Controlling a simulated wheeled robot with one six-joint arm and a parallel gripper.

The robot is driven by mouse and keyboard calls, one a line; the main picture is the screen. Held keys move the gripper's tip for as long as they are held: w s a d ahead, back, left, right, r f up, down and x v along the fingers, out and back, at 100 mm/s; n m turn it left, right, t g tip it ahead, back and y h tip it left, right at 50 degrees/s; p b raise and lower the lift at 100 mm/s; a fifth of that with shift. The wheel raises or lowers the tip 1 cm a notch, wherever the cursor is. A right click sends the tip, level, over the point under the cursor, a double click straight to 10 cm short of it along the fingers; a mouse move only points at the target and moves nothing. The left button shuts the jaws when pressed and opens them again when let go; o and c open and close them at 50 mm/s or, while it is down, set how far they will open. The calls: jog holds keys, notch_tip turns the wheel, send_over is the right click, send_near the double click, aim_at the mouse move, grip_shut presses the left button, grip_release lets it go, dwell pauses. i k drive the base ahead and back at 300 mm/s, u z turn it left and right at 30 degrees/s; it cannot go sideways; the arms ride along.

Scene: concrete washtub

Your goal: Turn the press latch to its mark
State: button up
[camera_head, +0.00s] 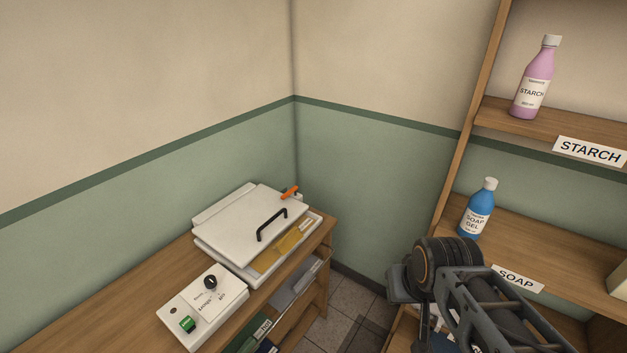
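The press (235,228) is a flat white unit with a black handle on its lid, standing on the wooden counter in the corner. Its lid looks slightly raised at the front, with a yellowish pad showing beneath. An orange latch (289,193) sticks out at the back right of the press, tilted up to the right. I cannot make out a mark for it at this size. My dark arm shows at the lower right, apart from the press and in front of the shelves. I cannot see my gripper's fingers.
A white control box (203,308) with a black knob and green button sits on the counter (133,311). Folders stand on shelves below. At the right, wooden shelves hold a pink starch bottle (535,80) and a blue soap gel bottle (477,212). Tiled floor (343,303) lies between.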

aim_at(294, 189)
jog(key=u, duration=0.4)
jog(key=i, duration=0.9)
jog(key=u, duration=0.7)
